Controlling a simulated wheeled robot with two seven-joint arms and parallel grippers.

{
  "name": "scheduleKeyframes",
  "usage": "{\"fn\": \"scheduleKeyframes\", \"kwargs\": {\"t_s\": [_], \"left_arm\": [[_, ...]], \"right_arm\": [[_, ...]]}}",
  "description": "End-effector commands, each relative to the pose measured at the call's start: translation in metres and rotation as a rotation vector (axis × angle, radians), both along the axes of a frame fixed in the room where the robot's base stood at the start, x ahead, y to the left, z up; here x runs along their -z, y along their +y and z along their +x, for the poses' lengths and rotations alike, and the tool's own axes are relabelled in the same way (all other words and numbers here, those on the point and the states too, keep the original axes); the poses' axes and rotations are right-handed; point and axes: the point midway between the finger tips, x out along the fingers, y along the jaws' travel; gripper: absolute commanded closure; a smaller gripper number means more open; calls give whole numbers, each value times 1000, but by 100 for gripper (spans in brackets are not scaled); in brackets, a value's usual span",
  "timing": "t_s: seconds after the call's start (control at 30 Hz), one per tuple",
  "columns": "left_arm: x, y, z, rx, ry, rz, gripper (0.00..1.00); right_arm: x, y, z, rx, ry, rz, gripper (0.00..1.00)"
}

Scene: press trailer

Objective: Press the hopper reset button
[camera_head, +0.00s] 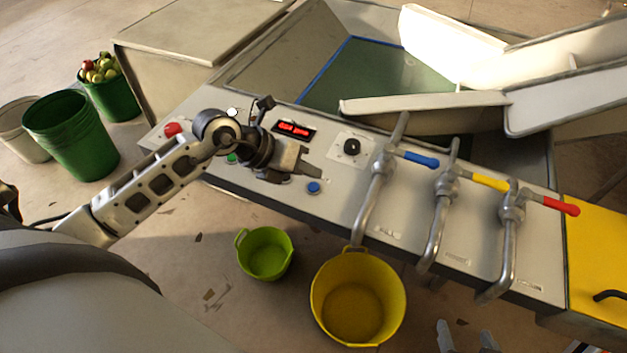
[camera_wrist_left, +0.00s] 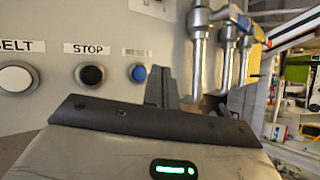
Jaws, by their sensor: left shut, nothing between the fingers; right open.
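A blue button (camera_head: 313,187) sits on the grey control panel (camera_head: 300,200), near its front edge. It also shows in the left wrist view (camera_wrist_left: 138,72), under a small label too blurred to read. My left gripper (camera_head: 318,172) is shut and empty, over the panel just behind the blue button in the head view.
A black button (camera_wrist_left: 91,75) labelled STOP and a white button (camera_wrist_left: 15,78) labelled BELT are left of the blue one. A red button (camera_head: 172,129), a red display (camera_head: 294,130) and a black knob (camera_head: 352,147) are on the panel. Valve pipes with a blue handle (camera_head: 421,159) stand right.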

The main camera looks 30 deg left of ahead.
Motion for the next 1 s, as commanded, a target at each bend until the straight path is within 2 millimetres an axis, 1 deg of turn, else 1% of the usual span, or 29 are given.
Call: {"fn": "scheduleKeyframes", "kwargs": {"t_s": [0.03, 0.3, 1.0], "left_arm": [[-11, 0, 0, 1, -1, 1, 100], [-36, 0, 0, 1, -1, 1, 100], [-35, 0, 0, 0, 0, 0, 100]], "right_arm": [[-11, 0, 0, 0, 0, 0, 41], [-32, 0, 0, -1, 1, -1, 41], [-31, 0, 0, -1, 1, -1, 41]]}}
